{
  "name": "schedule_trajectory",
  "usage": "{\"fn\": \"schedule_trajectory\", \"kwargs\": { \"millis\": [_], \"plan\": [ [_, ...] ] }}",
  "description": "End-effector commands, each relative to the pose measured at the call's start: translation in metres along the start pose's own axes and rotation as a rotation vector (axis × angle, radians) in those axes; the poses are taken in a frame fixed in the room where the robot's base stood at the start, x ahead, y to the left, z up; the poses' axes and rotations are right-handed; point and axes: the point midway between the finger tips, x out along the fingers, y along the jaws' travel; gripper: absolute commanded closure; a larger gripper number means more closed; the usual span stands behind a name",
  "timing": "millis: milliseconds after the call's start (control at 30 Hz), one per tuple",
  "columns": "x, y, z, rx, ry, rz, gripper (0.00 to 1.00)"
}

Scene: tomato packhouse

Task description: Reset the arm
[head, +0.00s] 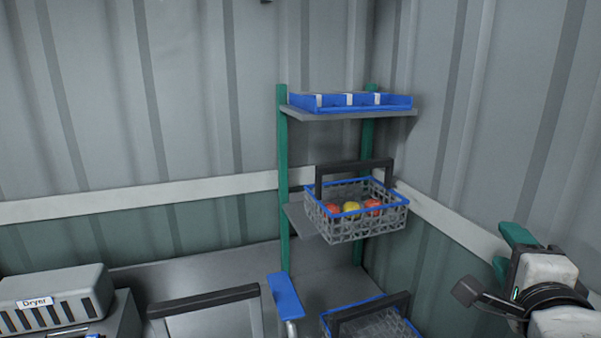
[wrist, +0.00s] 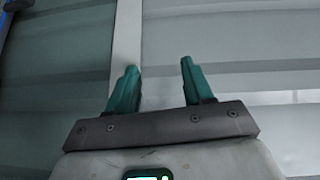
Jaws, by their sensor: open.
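My gripper (wrist: 158,75) shows in the wrist view with its two green fingers apart and nothing between them. Beyond the fingers is only the ribbed wall with its pale rail. In the head view my arm is at the lower right edge, folded near the right wall. A green part of it points up and left there, and the fingertips cannot be made out clearly. The arm is to the right of the shelf rack and apart from it.
A green-posted rack (head: 283,180) holds a blue tray (head: 394,103) on top and a grey basket (head: 347,230) with red and yellow tomatoes below. Another basket (head: 330,322) is lower down. A dryer (head: 60,285) stands at the lower left. A blue-topped piece (head: 285,295) stands near the middle.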

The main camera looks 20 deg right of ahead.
Motion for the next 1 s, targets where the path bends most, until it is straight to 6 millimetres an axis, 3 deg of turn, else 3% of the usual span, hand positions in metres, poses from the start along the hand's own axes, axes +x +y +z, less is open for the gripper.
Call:
{"fn": "schedule_trajectory", "kwargs": {
  "millis": [267, 467, 567, 767, 900, 1000],
  "plan": [
    [0.002, 0.051, 0.015, -0.189, -0.065, 0.133, 0.49],
    [-0.003, 0.111, 0.030, -0.413, -0.165, 0.278, 0.49],
    [-0.011, 0.152, 0.038, -0.561, -0.248, 0.367, 0.49],
    [-0.056, 0.269, 0.050, -0.979, -0.564, 0.589, 0.49],
    [-0.108, 0.346, 0.048, -1.262, -0.875, 0.699, 0.49],
    [-0.147, 0.389, 0.041, -1.415, -1.102, 0.736, 0.49]
  ]
}}
